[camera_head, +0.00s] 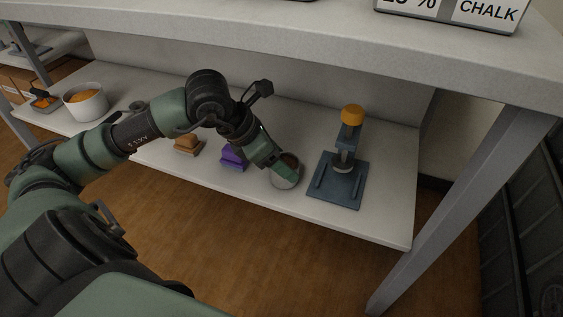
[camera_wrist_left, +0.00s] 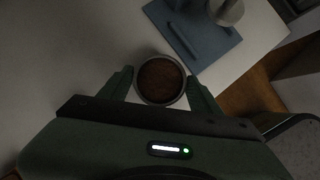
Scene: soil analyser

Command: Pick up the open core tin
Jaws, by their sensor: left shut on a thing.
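The open core tin (camera_head: 287,180) is a round grey tin with brown soil inside, standing on the lower shelf. In the left wrist view the tin (camera_wrist_left: 161,80) is between my two fingers, its brown contents facing the camera. My left gripper (camera_head: 285,172) reaches down from the left and is shut on the tin. The left wrist view shows its green fingers (camera_wrist_left: 160,88) on either side of the tin's wall. The fingers hide part of the tin in the head view. I cannot tell whether its base is off the shelf. My right gripper is not in view.
A blue-grey device with an orange knob (camera_head: 352,115) stands on a plate (camera_head: 322,190) just right of the tin. Purple blocks (camera_head: 233,158) and brown blocks (camera_head: 187,145) lie to the left. A white bucket (camera_head: 86,106) is far left. The upper shelf (camera_head: 300,42) overhangs.

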